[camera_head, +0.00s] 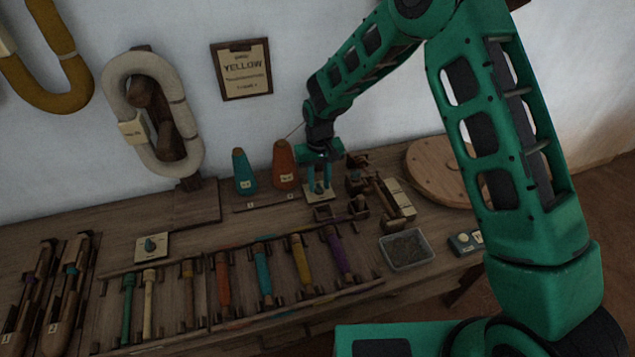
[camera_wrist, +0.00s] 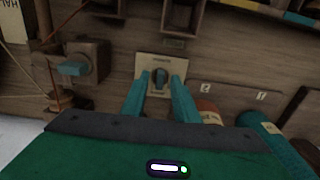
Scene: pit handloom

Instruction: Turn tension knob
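A small teal knob (camera_wrist: 160,77) stands on a pale plate (camera_wrist: 161,60) in the wrist view; the plate's lettering is too small to read. The plate also shows in the head view (camera_head: 320,195), on the bench below my gripper (camera_head: 319,186). In the wrist view my gripper's two teal fingers (camera_wrist: 160,82) point down at the plate, one on each side of the knob. The fingers are apart, and I cannot tell whether they touch the knob. Another teal knob (camera_wrist: 75,66) is on a wooden block to the left in the wrist view.
An orange cone (camera_head: 285,165) and a teal cone (camera_head: 243,172) stand just left of my gripper. Wooden fittings (camera_head: 395,200) and a grey tray (camera_head: 407,250) are to its right. A rack of colored bobbins (camera_head: 263,270) lies in front. Another knob plate (camera_head: 152,246) is at left.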

